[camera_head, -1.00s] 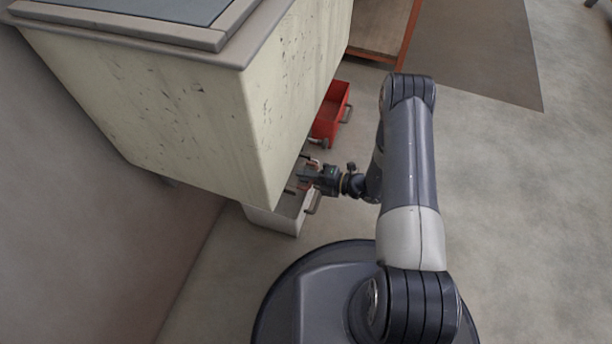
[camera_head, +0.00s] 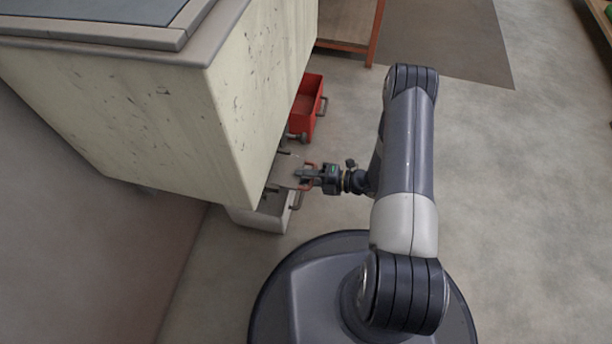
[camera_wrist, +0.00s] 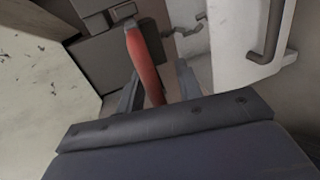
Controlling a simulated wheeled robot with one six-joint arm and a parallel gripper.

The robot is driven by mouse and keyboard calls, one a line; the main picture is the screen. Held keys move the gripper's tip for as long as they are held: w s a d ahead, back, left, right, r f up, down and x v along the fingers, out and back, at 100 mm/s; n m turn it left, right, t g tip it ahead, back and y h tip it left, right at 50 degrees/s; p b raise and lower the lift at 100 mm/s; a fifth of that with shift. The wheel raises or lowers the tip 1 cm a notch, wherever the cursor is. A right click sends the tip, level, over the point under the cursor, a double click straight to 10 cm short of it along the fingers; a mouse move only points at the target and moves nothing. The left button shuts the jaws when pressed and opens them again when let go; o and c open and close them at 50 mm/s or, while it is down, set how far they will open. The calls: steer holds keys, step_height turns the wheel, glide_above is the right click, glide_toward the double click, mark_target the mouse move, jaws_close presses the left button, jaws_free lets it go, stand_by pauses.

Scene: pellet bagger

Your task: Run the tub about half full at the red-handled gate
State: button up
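The red gate handle (camera_head: 306,184) sticks out from under the pellet hopper (camera_head: 225,130), on a flat grey slide plate (camera_head: 285,168). My gripper (camera_head: 308,174) is at this handle. In the wrist view the red handle (camera_wrist: 143,60) runs between my two fingers (camera_wrist: 158,85), and they look shut on it, though a narrow gap shows on one side. The pale grey tub (camera_head: 272,222) stands on the floor under the hopper's corner, its dark handle outward. Its wall shows at the right of the wrist view (camera_wrist: 228,50). Its inside is mostly hidden, so its fill cannot be told.
A red bin (camera_head: 306,112) with a dark handle stands on the floor farther along the hopper. A dark knob-ended handle (camera_head: 298,137) sticks out between it and the slide plate. An orange-framed bench (camera_head: 345,30) stands behind. The floor at right is clear.

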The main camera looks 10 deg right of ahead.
steer(key=shift+r, duration=0.15)
steer(key=p+v, duration=0.3)
steer(key=v, duration=0.7)
steer(key=shift+d, duration=0.35)
steer(key=shift+s, duration=0.1)
stand_by(6.4)
